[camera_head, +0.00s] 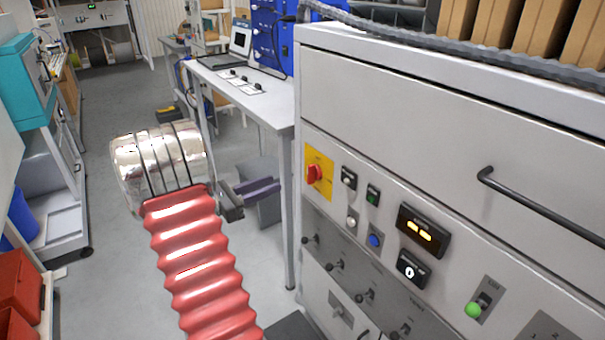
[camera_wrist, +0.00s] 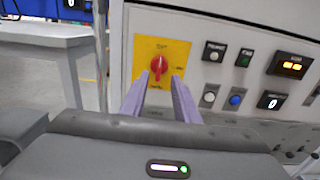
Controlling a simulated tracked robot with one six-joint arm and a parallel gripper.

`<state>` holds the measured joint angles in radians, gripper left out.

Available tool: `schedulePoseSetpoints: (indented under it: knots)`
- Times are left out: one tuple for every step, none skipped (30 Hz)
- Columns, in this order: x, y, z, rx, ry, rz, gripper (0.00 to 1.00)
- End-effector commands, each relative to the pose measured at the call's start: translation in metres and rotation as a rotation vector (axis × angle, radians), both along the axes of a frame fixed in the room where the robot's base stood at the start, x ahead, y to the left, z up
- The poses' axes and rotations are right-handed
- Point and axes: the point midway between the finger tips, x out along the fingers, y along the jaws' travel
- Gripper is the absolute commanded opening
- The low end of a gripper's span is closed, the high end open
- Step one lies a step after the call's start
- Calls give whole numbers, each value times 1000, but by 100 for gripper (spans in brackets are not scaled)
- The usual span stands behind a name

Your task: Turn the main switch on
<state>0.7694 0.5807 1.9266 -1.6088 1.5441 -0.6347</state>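The main switch (camera_head: 315,173) is a red rotary knob on a yellow plate (camera_head: 322,190), on the grey cabinet front. In the wrist view, the red knob (camera_wrist: 159,65) appears roughly upright, with small labels around it too blurred to read. My gripper (camera_head: 278,186) is to the left of the plate in the head view, apart from the knob. In the wrist view, the two purple fingers of my gripper (camera_wrist: 161,78) are spread, with a gap between them. The knob shows just above that gap, between the tips. The gripper is open and empty.
Right of the switch are a black-and-white button (camera_head: 348,178), a green button (camera_head: 373,194), a blue button (camera_head: 376,240) and a lit display (camera_head: 424,231). A long black handle (camera_head: 540,205) sticks out from the cabinet. A workbench (camera_head: 245,95) stands behind my gripper.

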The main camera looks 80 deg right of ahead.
Motion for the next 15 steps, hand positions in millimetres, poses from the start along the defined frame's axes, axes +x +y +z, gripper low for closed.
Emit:
schedulePoseSetpoints:
  knots:
    - [-5, -4, 0, 1, -1, -2, 28]
    - [-8, -7, 0, 1, -1, -3, 28]
    - [-12, -12, 0, 1, -1, -3, 28]
    - [-14, -15, 0, 0, 0, -3, 28]
    - [-17, -18, 0, 0, 0, -3, 28]
    - [-22, -23, 0, 1, -1, -4, 28]
    - [-25, -26, 0, 1, -1, -3, 28]
    - [-27, -30, 0, 1, -1, -2, 28]
    - [-32, -35, 0, 1, -1, -4, 28]
    - [-35, -38, -1, 1, -1, -4, 28]
    - [-38, -41, -1, 1, 0, -3, 28]
    - [-42, -46, -1, 1, 0, -3, 28]
    - [-45, -50, -1, 1, 0, -3, 28]
    - [-48, -53, -1, 1, 0, -3, 28]
    - [-52, -58, -1, 1, 0, -3, 28]
